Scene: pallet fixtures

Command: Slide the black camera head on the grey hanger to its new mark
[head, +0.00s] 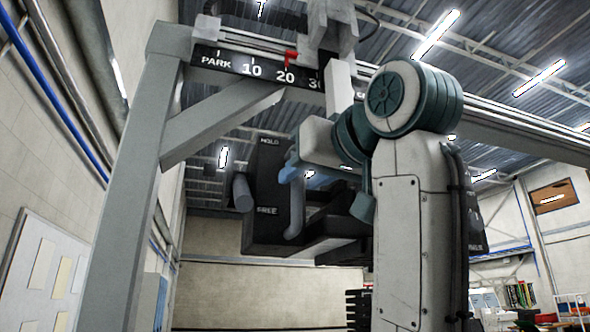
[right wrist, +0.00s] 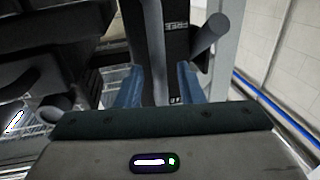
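The black camera head (head: 262,170) hangs below the rail, with HOLD and FREE marked on its face. A grey lever (head: 242,192) sticks out near the FREE mark, and a grey bar handle (head: 297,210) stands beside it. My arm hides much of the grey hanger (head: 340,80). My right gripper (head: 305,175) is at the handle. In the right wrist view its blue fingers (right wrist: 160,85) are apart, with the handle (right wrist: 152,45) between them and a gap showing beside it. My left gripper is in neither view.
The rail's scale (head: 225,63) reads PARK, 10, 20 and a partly hidden 30. A grey post (head: 130,190) with a diagonal brace (head: 215,125) stands left of the camera head.

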